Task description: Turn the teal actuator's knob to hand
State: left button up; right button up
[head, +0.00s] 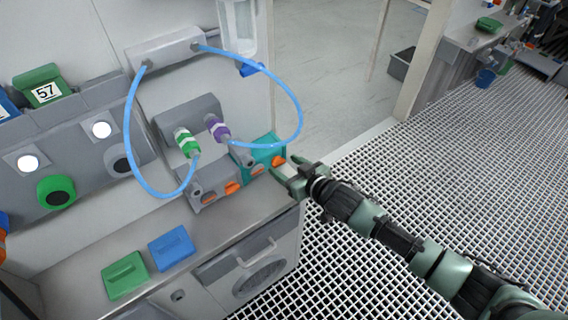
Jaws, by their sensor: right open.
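The teal actuator (266,146) stands near the right end of the grey bench, behind the hanging blue tube. Orange parts show on its front, one at the right (279,160) and one lower left (257,170); which way the knob points is too small to tell. My right gripper (285,166) is open and empty, its fingers just in front of the actuator's right orange part. I cannot tell whether they touch it. My left gripper is not in view.
A grey actuator (210,190) with orange parts stands left of the teal one. Blue tubes (298,105) loop from a wall unit (165,48) to green (187,142) and purple (217,128) connectors. Green (125,276) and blue (171,247) blocks lie on the bench.

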jog(key=shift+w+a+f, duration=0.25)
jog(key=shift+w+a, duration=0.15)
jog(key=shift+w, duration=0.15)
grip_shut()
